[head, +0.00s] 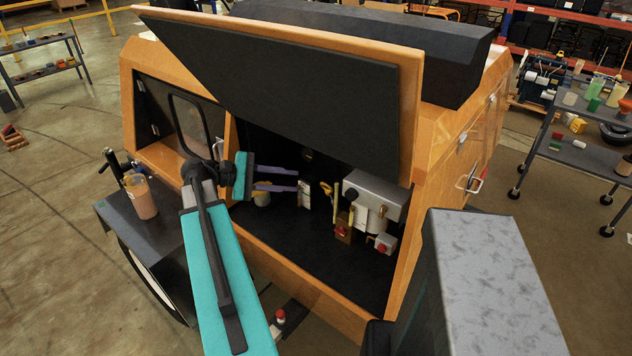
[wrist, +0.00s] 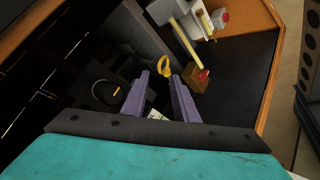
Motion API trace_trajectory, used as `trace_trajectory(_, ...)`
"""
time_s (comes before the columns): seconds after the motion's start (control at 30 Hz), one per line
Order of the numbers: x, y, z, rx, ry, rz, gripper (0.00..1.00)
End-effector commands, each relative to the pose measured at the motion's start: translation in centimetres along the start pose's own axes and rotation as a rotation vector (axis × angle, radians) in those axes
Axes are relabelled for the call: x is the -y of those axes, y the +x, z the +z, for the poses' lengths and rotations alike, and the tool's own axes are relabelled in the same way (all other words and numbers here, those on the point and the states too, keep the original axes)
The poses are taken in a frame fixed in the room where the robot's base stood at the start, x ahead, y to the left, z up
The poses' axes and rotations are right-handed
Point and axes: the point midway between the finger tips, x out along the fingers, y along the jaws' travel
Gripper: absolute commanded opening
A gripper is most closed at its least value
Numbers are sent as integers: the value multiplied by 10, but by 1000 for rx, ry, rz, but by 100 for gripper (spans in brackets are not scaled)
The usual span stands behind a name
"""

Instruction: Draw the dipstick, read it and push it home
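The dipstick's yellow ring handle (head: 326,188) stands inside the open engine bay of the orange light tower. In the wrist view the ring (wrist: 164,66) appears just beyond and between my fingertips, nearer the right one. My gripper (head: 296,180) reaches into the bay from the left with two purple fingers. In the wrist view the gripper (wrist: 160,82) is open, with nothing between its fingers. In the head view a gap shows between the fingertips and the ring. The dipstick's shaft and its tube cannot be made out.
Right of the ring, a yellow upright bar (head: 337,200) stands by a brown block with a red knob (head: 342,233). A grey box (head: 375,192) is behind them. The raised hood (head: 290,85) overhangs the bay. A jar (head: 140,197) stands on the fender at left.

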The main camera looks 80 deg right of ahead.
Motion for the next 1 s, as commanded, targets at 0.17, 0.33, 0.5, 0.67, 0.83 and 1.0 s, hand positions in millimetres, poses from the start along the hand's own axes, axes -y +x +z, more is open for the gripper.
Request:
trace_trajectory(0.17,0,26,2,2,0,-2,27)
trace_trajectory(0.33,-1,49,2,2,-1,-2,27)
trace_trajectory(0.5,-1,70,1,1,-1,-1,27)
trace_trajectory(0.67,0,83,1,0,0,0,27)
trace_trajectory(0.83,0,88,0,-1,0,1,27)
trace_trajectory(1.0,0,89,0,-1,0,1,27)
